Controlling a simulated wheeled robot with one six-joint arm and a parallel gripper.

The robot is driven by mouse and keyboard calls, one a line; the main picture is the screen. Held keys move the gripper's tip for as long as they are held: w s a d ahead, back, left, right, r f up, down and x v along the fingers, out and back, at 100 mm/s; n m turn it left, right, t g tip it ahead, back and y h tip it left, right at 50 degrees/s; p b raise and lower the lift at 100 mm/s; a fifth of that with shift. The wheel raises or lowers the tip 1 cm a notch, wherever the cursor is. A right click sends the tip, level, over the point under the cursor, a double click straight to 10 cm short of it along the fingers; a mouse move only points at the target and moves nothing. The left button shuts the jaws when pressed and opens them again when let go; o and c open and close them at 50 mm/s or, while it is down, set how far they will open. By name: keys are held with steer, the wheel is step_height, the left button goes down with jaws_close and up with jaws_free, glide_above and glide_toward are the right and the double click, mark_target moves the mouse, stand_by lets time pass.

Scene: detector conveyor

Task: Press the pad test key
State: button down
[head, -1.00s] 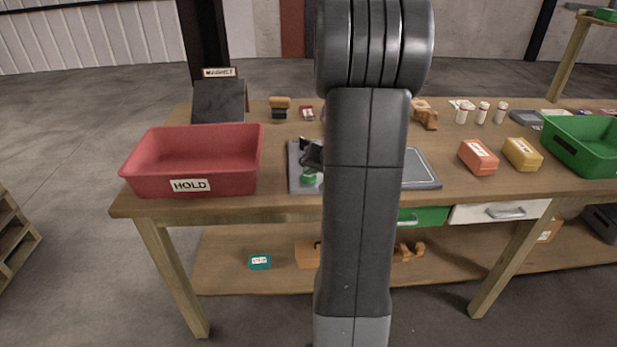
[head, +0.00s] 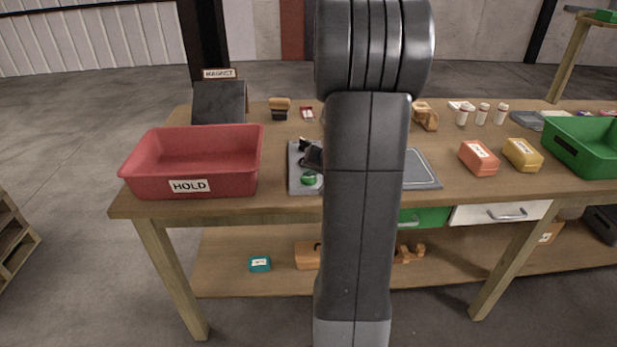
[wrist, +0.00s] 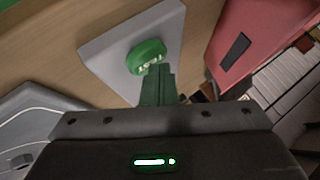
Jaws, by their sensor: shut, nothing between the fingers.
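A rounded green key (head: 309,180) with pale marks on its side stands on a light grey pad (head: 296,185) on the bench. It also shows in the wrist view, where the green key (wrist: 147,56) is on the grey pad (wrist: 103,50). No wording on it is readable. My gripper (head: 306,150) is at the key, on its far side in the head view, partly hidden by my arm. In the wrist view my gripper (wrist: 158,72) is shut and empty, its fingertips overlapping the key's edge. I cannot tell whether they touch it.
A red bin labelled HOLD (head: 190,186) stands left of the pad. A grey tray (head: 424,172) shows right of my arm. Orange (head: 479,158) and yellow (head: 522,154) packs and a green bin (head: 585,148) are farther right. A dark board (head: 218,102) stands at back left.

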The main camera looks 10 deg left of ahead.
mark_target(311, 180)
steer(key=shift+r+p, duration=0.3)
steer(key=shift+r, duration=0.5)
steer(key=shift+r+p, duration=1.55)
steer(key=shift+r, duration=0.95)
steer(key=shift+f, duration=0.1)
steer(key=shift+f+b, duration=1)
steer(key=shift+f, duration=0.5)
steer(key=shift+r+p, duration=0.7)
steer(key=shift+p, duration=0.25)
steer(key=shift+r+p, duration=0.2)
steer(key=shift+p, duration=0.7)
steer(key=shift+p, duration=0.45)
